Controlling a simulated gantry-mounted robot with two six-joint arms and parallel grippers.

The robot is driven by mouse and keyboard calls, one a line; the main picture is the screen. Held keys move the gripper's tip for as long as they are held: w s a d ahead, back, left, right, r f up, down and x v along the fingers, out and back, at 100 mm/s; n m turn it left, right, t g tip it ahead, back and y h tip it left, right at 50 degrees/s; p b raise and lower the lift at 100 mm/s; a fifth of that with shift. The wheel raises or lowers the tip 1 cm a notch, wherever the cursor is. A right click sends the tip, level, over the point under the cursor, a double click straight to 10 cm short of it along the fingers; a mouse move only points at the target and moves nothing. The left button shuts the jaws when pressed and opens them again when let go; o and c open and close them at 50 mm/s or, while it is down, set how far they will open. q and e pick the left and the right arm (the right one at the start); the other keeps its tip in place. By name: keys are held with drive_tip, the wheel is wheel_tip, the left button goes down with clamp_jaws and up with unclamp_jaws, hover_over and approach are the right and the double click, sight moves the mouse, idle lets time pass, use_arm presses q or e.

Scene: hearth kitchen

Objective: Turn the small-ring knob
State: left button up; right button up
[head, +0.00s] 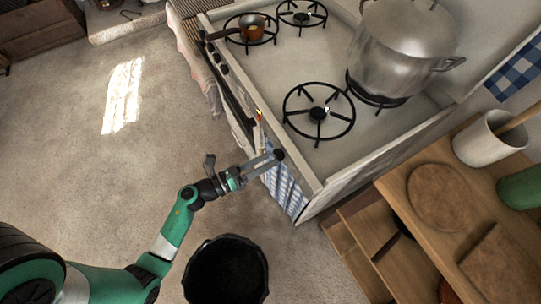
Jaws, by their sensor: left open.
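The stove (285,65) has dark round knobs along its front edge, and several of them (217,58) show toward its far end. Another dark round knob (280,155) is near the close end of the front. My left gripper (270,160) is open, with its fingertips right at this close knob. I cannot tell whether the fingers touch it or stand on both sides of it. No ring labels are readable, so I cannot tell which knob is the small-ring one. My right gripper is not in view.
A large lidded pot (398,50) and a small copper pan (252,33) stand on burners; the front burner (318,113) is bare. Towels (285,190) hang along the stove front. A black bin (226,272) stands below my arm. A wooden counter (400,185) is at right.

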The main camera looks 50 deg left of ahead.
use_arm(q)
drive_tip(key=shift+w+d, duration=0.2)
drive_tip(key=shift+w, duration=0.9)
clamp_jaws()
